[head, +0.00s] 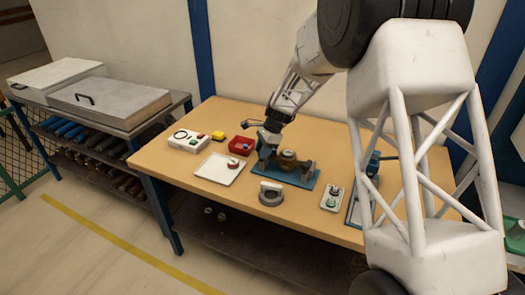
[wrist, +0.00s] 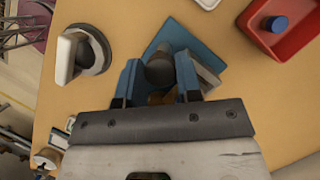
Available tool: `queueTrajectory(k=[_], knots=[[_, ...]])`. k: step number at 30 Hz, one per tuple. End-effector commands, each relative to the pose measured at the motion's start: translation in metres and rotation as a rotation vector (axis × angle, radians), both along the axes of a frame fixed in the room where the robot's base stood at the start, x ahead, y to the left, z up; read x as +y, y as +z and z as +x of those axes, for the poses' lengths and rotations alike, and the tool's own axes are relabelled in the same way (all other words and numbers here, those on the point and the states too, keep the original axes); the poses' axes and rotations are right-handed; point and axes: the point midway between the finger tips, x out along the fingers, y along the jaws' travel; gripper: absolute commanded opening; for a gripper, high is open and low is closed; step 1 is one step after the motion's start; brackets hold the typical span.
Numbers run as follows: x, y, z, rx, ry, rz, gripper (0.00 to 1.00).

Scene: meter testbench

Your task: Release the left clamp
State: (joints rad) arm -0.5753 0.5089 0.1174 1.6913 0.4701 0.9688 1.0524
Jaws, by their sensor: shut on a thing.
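The blue base plate (head: 303,184) of the testbench lies mid-table, with a round brownish meter body (head: 288,155) on it. A dark upright clamp (head: 308,171) stands at its right side. My gripper (head: 267,145) is down at the plate's left side and hides most of the left clamp in the head view. In the wrist view my gripper (wrist: 157,75) has its blue fingers on both sides of a dark grey rounded part, the left clamp's handle (wrist: 159,70), and is shut on it. The blue plate (wrist: 176,34) shows beyond. The clamp's lower part is hidden.
A grey ring with a white handle (head: 271,193) stands in front of the plate; it also shows in the wrist view (wrist: 84,54). A red bin (head: 241,146), a white tray (head: 219,169) and a white control box (head: 188,141) are left. A small tray (head: 332,198) is right.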

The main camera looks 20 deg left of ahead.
Motion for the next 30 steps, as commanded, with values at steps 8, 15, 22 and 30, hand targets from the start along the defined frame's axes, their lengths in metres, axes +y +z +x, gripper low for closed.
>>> queueTrajectory(k=[8,15,22,30], knots=[[0.0006,0.0003,0.0006,-0.001,0.086,0.001,0.09],[0.0009,0.0000,0.0008,0.000,0.249,-0.001,0.09],[0.0014,0.0001,0.0014,0.000,0.458,-0.001,0.09],[0.0027,0.0006,0.0011,0.001,0.716,-0.001,0.09]])
